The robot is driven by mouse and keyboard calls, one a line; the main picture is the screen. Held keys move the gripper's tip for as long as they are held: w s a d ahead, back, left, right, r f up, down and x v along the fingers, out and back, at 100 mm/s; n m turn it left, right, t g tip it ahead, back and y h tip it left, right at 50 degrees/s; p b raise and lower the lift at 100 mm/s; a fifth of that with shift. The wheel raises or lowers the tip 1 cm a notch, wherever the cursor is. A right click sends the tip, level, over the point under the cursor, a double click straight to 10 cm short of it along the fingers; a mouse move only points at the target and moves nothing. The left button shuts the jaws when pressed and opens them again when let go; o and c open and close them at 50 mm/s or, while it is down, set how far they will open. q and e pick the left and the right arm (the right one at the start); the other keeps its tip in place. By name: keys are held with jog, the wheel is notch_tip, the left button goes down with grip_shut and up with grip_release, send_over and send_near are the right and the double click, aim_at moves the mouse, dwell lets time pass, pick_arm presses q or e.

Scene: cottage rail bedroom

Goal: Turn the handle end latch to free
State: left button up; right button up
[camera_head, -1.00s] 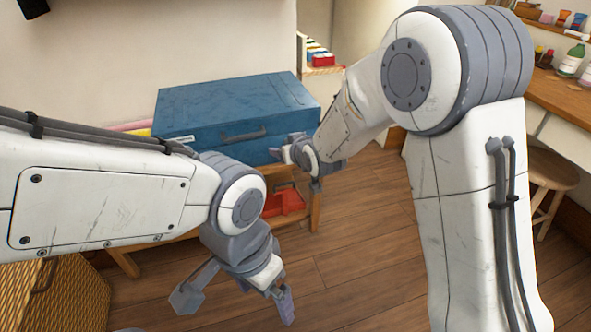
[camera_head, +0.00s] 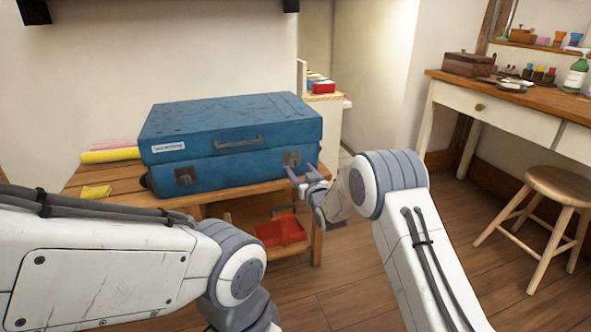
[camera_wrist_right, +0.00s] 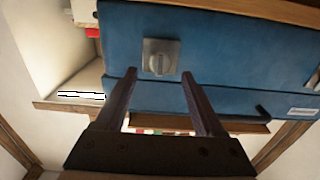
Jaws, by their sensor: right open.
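A closed blue suitcase (camera_head: 225,120) lies on a low wooden table, with a grey handle (camera_head: 238,142) on its front. A square metal latch (camera_head: 292,160) sits at the front's right end, and a second one (camera_head: 184,176) at the left end. My right gripper (camera_head: 300,178) is open just in front of the right latch. In the right wrist view that latch (camera_wrist_right: 160,57) shows a round knob on a plate, beyond the gap between the open fingertips (camera_wrist_right: 155,80), with nothing held. My left arm enters at lower left; its gripper is out of view.
The low table (camera_head: 125,184) bears a yellow roll (camera_head: 110,155) and a yellow cloth (camera_head: 96,191). A red tray (camera_head: 280,230) is on its lower shelf. A stool (camera_head: 548,190) and a desk (camera_head: 500,108) stand right. Floor between is clear.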

aim_at(295, 163)
jog(key=shift+b+x, duration=0.6)
jog(key=shift+x, duration=1.7)
grip_shut()
